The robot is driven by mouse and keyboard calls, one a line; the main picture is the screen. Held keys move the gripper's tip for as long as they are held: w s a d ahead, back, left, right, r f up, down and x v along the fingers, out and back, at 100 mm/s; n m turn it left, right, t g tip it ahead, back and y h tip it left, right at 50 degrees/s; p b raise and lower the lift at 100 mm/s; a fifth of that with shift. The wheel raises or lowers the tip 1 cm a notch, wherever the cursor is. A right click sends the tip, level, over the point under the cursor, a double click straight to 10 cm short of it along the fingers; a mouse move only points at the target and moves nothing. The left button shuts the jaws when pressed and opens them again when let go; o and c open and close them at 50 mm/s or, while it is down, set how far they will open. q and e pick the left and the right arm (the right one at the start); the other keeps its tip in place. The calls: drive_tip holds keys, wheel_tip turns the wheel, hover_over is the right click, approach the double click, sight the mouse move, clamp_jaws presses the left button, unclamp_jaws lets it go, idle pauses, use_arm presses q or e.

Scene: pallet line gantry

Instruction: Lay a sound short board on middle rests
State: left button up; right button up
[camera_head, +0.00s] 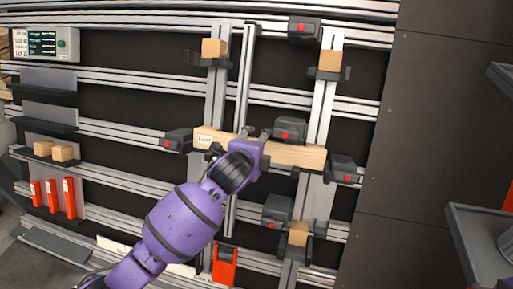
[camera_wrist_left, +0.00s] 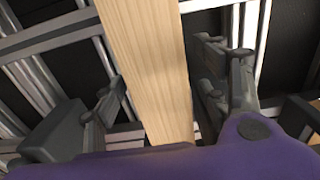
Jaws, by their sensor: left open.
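A pale wooden board (camera_head: 300,155) with a small label near its left end lies across the two upright rails at the middle of the gantry. The rests under it are mostly hidden. My left gripper (camera_head: 257,136) is at the middle of the board. In the left wrist view, the board (camera_wrist_left: 143,50) runs between the two open fingers (camera_wrist_left: 168,92), with a visible gap on either side. My right gripper is not in view.
Wooden blocks (camera_head: 214,48) (camera_head: 331,62) stand on the upper holders. Small blocks (camera_head: 62,153) and red parts (camera_head: 69,196) are on left shelves. A grey tray (camera_head: 462,235) is at right.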

use_arm(q)
drive_tip(key=v, duration=1.2)
idle(0.3)
